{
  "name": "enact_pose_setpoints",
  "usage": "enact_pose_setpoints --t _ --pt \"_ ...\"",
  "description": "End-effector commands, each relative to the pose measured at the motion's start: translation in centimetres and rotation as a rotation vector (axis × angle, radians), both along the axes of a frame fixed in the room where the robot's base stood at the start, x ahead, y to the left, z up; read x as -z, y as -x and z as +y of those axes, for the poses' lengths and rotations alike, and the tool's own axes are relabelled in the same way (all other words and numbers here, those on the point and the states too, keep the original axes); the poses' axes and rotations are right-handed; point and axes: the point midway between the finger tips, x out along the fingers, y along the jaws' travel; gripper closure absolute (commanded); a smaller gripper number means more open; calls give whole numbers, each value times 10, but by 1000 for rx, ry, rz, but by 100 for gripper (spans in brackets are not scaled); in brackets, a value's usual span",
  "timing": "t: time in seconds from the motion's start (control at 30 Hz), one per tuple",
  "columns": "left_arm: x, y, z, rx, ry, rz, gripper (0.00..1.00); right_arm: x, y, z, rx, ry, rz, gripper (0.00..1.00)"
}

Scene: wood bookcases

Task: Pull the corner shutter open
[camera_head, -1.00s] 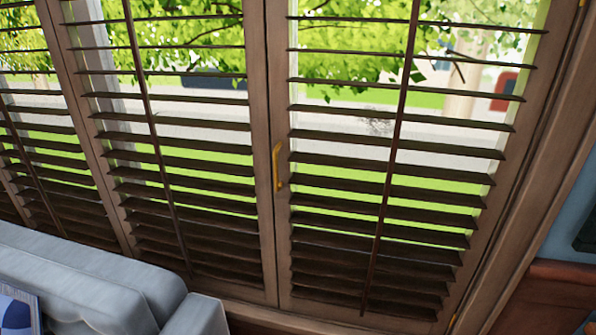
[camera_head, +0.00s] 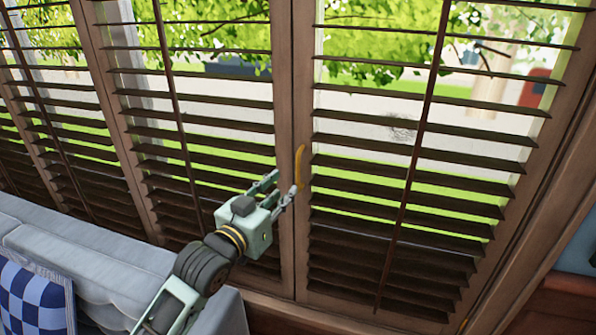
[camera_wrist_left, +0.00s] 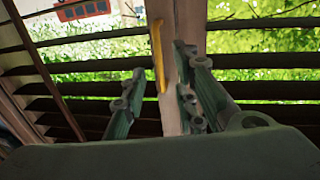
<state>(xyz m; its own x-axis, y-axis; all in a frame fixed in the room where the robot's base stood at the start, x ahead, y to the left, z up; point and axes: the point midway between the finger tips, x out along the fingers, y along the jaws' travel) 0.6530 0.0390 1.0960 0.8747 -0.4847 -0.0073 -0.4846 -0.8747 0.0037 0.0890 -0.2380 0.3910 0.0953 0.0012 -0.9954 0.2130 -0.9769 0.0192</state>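The corner shutter (camera_head: 307,245) is the brown louvred panel at the right of the head view, in line with the panel beside it and apparently closed. Its yellow handle (camera_head: 300,168) stands upright on its left stile. My left gripper (camera_head: 285,188) is at the lower part of the handle, its fingers spread. In the left wrist view the handle (camera_wrist_left: 158,55) shows between the two open fingers (camera_wrist_left: 160,85), nearer the right one. I cannot tell whether a finger touches it. My right gripper is not in view.
More louvred shutters (camera_head: 90,130) run to the left. A grey sofa (camera_head: 90,265) with a blue checked cushion (camera_head: 35,300) stands below them at the lower left. A wooden window frame (camera_head: 530,235) and blue wall are at the right.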

Motion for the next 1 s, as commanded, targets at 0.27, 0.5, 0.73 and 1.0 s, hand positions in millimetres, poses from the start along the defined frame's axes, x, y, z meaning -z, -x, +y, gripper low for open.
enact_pose_setpoints --t 0.27,0.5,0.73,1.0 --pt "-8 -25 -17 6 4 -8 73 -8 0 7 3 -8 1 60" --pt "-7 -53 -32 5 2 -7 73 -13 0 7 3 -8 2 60" --pt "-6 -65 -39 5 1 -8 73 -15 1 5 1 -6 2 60" --pt "-6 -66 -39 5 1 -8 73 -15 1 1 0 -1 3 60"
